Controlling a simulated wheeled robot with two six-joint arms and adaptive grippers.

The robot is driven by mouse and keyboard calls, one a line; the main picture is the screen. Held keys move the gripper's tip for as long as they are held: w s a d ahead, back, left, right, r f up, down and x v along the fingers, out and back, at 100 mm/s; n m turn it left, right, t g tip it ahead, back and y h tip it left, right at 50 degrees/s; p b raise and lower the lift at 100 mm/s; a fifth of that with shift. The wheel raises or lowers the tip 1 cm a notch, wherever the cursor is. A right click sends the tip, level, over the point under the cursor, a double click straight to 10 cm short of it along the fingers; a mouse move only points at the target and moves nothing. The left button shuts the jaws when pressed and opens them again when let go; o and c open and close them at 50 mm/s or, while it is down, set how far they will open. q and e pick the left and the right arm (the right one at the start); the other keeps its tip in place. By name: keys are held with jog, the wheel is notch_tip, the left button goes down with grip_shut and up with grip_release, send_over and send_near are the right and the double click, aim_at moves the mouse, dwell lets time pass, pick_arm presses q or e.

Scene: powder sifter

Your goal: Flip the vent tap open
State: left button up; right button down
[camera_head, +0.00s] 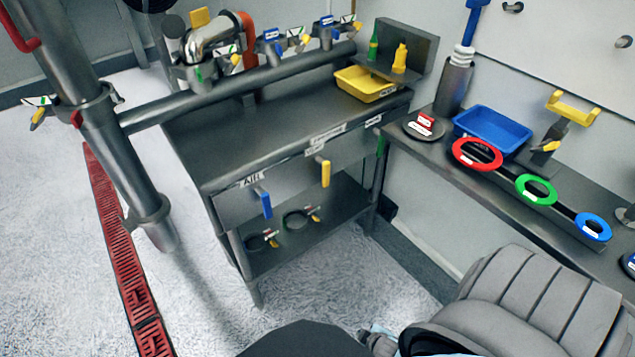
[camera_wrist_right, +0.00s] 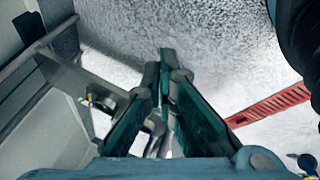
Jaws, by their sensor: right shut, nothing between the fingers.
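My right gripper (camera_wrist_right: 166,62) is in the right wrist view, its dark green fingers shut together with nothing between them, over the pale floor. On the bench front in the head view, a blue handle (camera_head: 266,204) hangs down at the left under a label that looks like "Air". A yellow handle (camera_head: 326,173) hangs further right under another label, too small to read surely. I cannot tell for certain which tap is the vent. No gripper touches either handle in the head view. My left gripper does not show.
The steel bench (camera_head: 270,125) carries a yellow tray (camera_head: 366,84). Thick pipes with several small valves run behind and left of it. A side shelf at the right holds a blue tray (camera_head: 490,131) and coloured rings. A red floor grate (camera_head: 116,240) runs along the left.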

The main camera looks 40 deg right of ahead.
jog(key=w+d+r+n+t+h+b, duration=0.1)
jog(key=w+d+r+n+t+b, duration=0.15)
jog(key=w, duration=0.75)
pick_arm(q)
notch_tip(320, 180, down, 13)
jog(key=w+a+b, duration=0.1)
jog(key=b, duration=0.7)
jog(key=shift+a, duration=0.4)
pick_arm(e)
jog(key=w+r+n+t, duration=0.2)
jog(key=w+r, duration=0.3)
jog(key=r, duration=0.3)
jog(key=w+r+n+t+h, duration=0.1)
jog(key=w+r+n+t, duration=0.2)
jog(key=r, duration=0.4)
jog(key=w+r+n+t, duration=0.3)
jog(key=w+r+t, duration=0.2)
jog(key=r, duration=0.3)
jog(key=shift+w+d+r, duration=0.25)
jog(key=shift+w+r, duration=0.1)
jog(key=shift+w, duration=0.5)
jog(key=shift+w, duration=0.1)
